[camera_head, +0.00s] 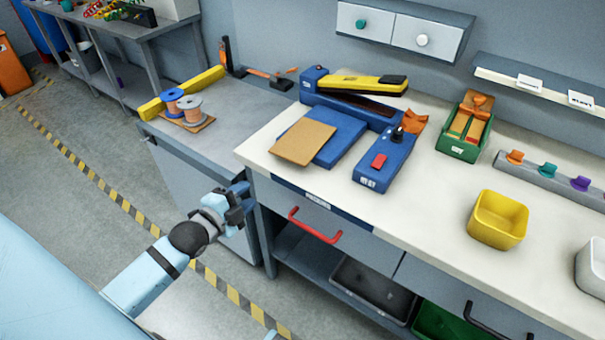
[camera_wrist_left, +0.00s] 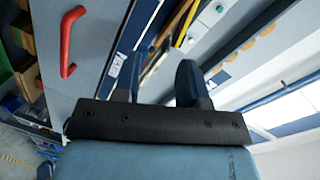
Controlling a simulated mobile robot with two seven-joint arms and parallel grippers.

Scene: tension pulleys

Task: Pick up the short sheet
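A tan rectangular sheet (camera_head: 303,142) lies flat on the white bench, overlapping the left part of a flat blue board (camera_head: 340,140). It is the only loose sheet I make out clearly, and no label marks it as the short one. My left gripper (camera_head: 241,196) is in front of the bench's left front corner, left of and nearer than the sheet, not touching it. In the left wrist view its two dark blue fingers (camera_wrist_left: 158,78) stand apart with nothing held between them. My right gripper is not in view.
A blue device with a yellow-and-black lever (camera_head: 365,83) stands behind the board. A blue control box (camera_head: 385,160) with a red button is to its right. A red drawer handle (camera_head: 314,226) sticks out below the bench edge. Spools (camera_head: 189,108) stand on the grey cabinet.

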